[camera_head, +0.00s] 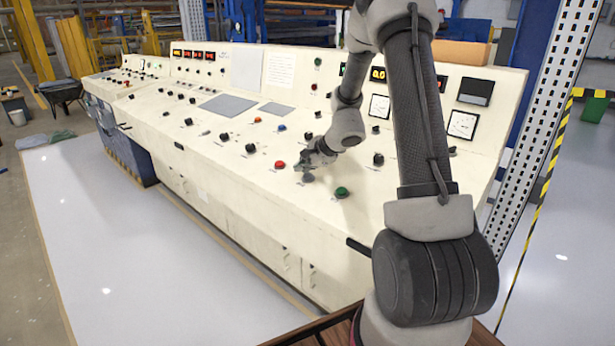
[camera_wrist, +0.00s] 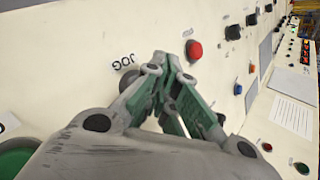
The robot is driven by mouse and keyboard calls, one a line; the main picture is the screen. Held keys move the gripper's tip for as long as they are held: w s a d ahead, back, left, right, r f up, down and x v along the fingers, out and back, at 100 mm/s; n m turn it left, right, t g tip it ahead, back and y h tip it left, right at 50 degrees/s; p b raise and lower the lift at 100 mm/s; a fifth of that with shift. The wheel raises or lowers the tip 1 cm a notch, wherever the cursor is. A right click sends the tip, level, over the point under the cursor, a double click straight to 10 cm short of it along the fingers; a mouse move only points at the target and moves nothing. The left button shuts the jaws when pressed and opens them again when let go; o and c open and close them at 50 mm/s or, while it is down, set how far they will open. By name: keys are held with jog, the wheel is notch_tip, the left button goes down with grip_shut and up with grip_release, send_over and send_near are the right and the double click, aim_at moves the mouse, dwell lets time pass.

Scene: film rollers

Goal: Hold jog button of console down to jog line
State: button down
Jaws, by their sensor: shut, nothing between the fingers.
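The cream console (camera_head: 225,185) fills the middle of the head view. On its sloped panel, my gripper (camera_head: 306,174) is low over the front row of controls, between a red button (camera_head: 280,165) and a green button (camera_head: 341,192). In the wrist view my gripper (camera_wrist: 168,62) is shut and empty, its fingertips together. The upside-down JOG label (camera_wrist: 122,62) shows left of the fingertips. A dark round jog button (camera_wrist: 128,82) is beside the label, partly hidden behind a finger. I cannot tell whether the gripper touches or presses it.
The red button also shows in the wrist view (camera_wrist: 194,50), close to the fingertips. The green button is at that view's lower left (camera_wrist: 14,158). Several black knobs and a blue button (camera_head: 282,127) lie around. An upright panel with gauges (camera_head: 463,124) stands behind.

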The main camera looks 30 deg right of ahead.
jog(key=shift+f, duration=0.1)
jog(key=shift+d+f, duration=0.1)
jog(key=shift+f, duration=0.2)
jog(key=shift+d+f, duration=0.1)
jog(key=shift+f, duration=0.35)
dwell(1.9)
jog(key=shift+r, duration=0.1)
dwell(0.3)
jog(key=shift+a+r, duration=0.2)
jog(key=shift+r, duration=0.6)
jog(key=r, duration=0.3)
jog(key=a+r, duration=0.1)
jog(key=r, duration=0.1)
jog(key=shift+s, duration=0.25)
jog(key=shift+f, duration=0.1)
